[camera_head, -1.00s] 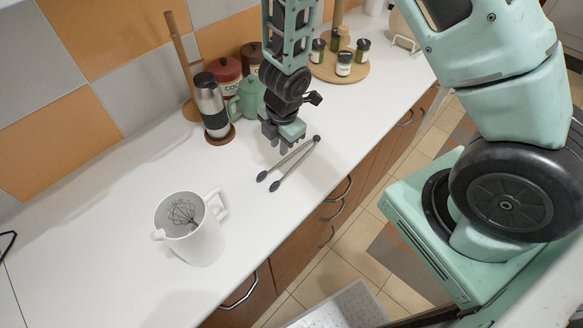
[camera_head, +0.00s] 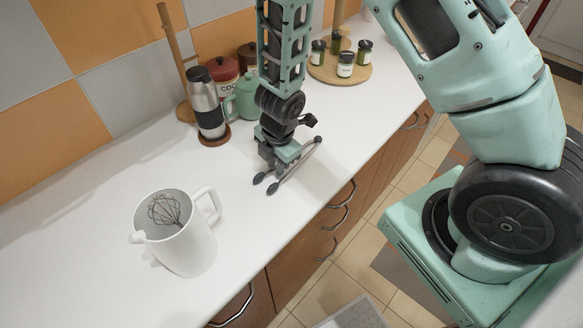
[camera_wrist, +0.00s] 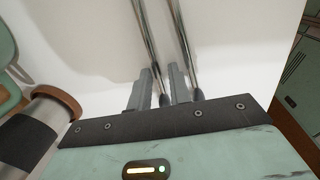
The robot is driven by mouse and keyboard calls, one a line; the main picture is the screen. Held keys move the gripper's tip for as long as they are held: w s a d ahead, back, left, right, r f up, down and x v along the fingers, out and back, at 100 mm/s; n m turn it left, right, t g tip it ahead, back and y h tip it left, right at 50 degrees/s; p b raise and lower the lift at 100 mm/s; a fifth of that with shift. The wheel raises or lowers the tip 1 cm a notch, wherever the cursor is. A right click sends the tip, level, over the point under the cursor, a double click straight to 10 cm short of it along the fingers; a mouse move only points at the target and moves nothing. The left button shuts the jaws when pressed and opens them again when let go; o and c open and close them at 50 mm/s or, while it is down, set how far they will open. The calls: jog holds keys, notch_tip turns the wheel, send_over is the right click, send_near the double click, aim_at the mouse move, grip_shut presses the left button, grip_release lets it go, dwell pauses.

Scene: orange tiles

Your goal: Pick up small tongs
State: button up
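The small tongs (camera_head: 294,167) lie on the white counter, with two dark tips toward the front left and their joined end at the back right. My gripper (camera_head: 276,170) points down at the tongs, low at the counter, and hides part of them. In the wrist view, the two thin metal arms of the tongs (camera_wrist: 182,45) run up the picture. One arm passes between the grey fingers of my gripper (camera_wrist: 160,88); the other lies just right of the right finger. The fingers are close together, but I cannot tell whether they press on the arm.
A white jug (camera_head: 190,245) with a whisk (camera_head: 166,210) stands at the front left. A steel flask (camera_head: 206,105), a green teapot (camera_head: 246,98) and a red canister (camera_head: 222,70) stand behind. A round board (camera_head: 340,75) holds jars. The counter's front edge is right of the tongs.

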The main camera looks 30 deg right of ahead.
grip_shut()
jog(key=shift+r, duration=0.15)
